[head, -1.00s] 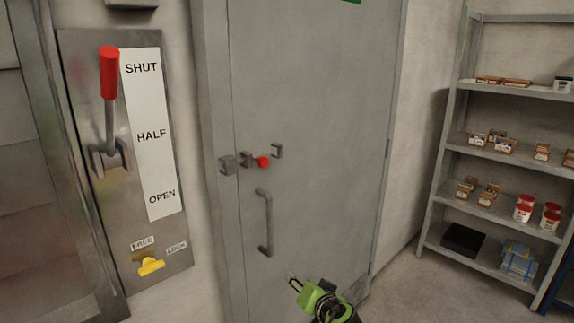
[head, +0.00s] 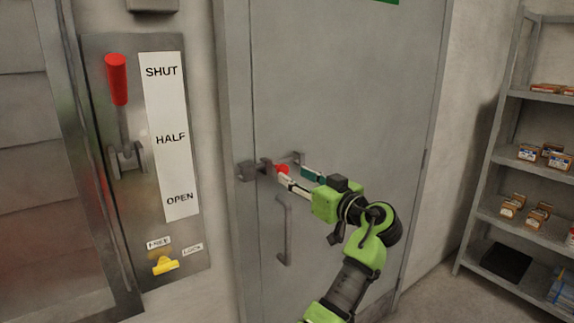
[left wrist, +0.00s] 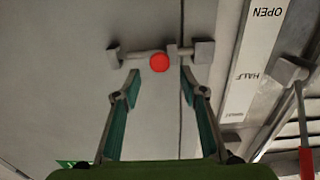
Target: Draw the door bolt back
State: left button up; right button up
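The door bolt is a grey rod (left wrist: 140,57) with a round red knob (head: 282,169), mounted on the grey door (head: 340,90) above its handle. In the left wrist view the red knob (left wrist: 159,62) sits between and just beyond my left fingertips. The rod runs through brackets on the door, and grey metal spans the door gap to the keeper block (left wrist: 203,53) on the frame. My left gripper (head: 291,174) is open, its fingers on either side of the knob; contact cannot be told. My right gripper is in neither view.
A vertical door handle (head: 284,230) is just below the bolt. Left of the door, a panel (head: 188,262) carries a red-handled lever (head: 117,80) and a yellow catch (head: 165,265). A shelf rack (head: 520,158) with small boxes stands at the right.

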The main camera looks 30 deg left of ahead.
aim_at(285, 170)
pick_arm(q)
jog(key=p+x, duration=0.1)
jog(key=x, duration=0.4)
jog(key=shift+a, duration=0.1)
grip_shut()
